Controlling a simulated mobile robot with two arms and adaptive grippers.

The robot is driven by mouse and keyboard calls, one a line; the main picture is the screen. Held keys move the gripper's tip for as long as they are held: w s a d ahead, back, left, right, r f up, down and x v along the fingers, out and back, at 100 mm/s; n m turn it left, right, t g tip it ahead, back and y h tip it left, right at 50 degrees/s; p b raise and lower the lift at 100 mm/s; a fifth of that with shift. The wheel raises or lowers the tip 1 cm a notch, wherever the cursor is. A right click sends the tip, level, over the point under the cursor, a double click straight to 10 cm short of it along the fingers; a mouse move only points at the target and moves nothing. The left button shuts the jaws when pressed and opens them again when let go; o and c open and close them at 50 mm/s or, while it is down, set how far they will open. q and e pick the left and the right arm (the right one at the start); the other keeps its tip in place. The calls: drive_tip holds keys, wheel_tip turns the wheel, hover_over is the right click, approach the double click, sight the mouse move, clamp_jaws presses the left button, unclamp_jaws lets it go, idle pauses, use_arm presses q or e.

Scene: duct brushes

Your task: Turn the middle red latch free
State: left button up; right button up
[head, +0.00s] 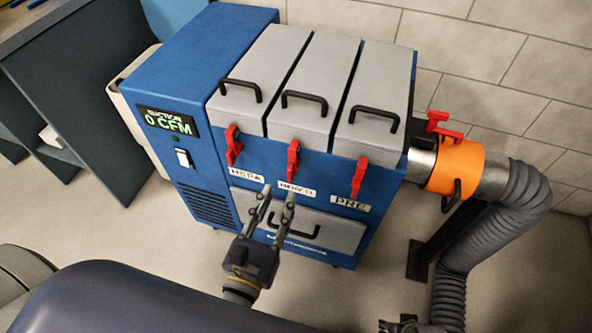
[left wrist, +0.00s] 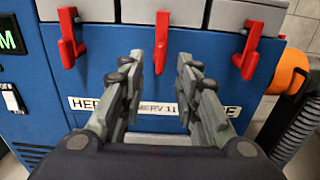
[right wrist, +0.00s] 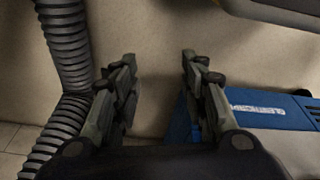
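The middle red latch (head: 293,160) hangs upright on the front of the blue machine, under the middle grey lid (head: 312,85) and above a white label. In the left wrist view the same middle latch (left wrist: 161,42) stands between and beyond my fingertips. My left gripper (head: 277,194) is open and empty, below and in front of that latch, apart from it. It also shows in the left wrist view (left wrist: 160,75). My right gripper (right wrist: 158,68) is open and empty, low by the floor near a grey hose; in the head view only a small part shows at the bottom edge.
A left red latch (head: 233,145) and a right red latch (head: 359,177) flank the middle one. An orange collar (head: 455,168) with a red clamp joins the grey hose (head: 500,220) at right. A drawer with a black handle (head: 292,236) lies below the latches.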

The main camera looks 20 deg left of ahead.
sight(288, 176)
use_arm(q)
drive_tip(key=w, duration=0.8)
drive_tip(key=shift+w+d+p, duration=0.15)
drive_tip(key=shift+w+p, duration=0.1)
drive_tip(key=shift+p, duration=0.1)
use_arm(e)
drive_tip(key=f, duration=0.1)
drive_tip(key=s+f, duration=0.1)
drive_tip(key=shift+f, duration=0.4)
use_arm(q)
clamp_jaws()
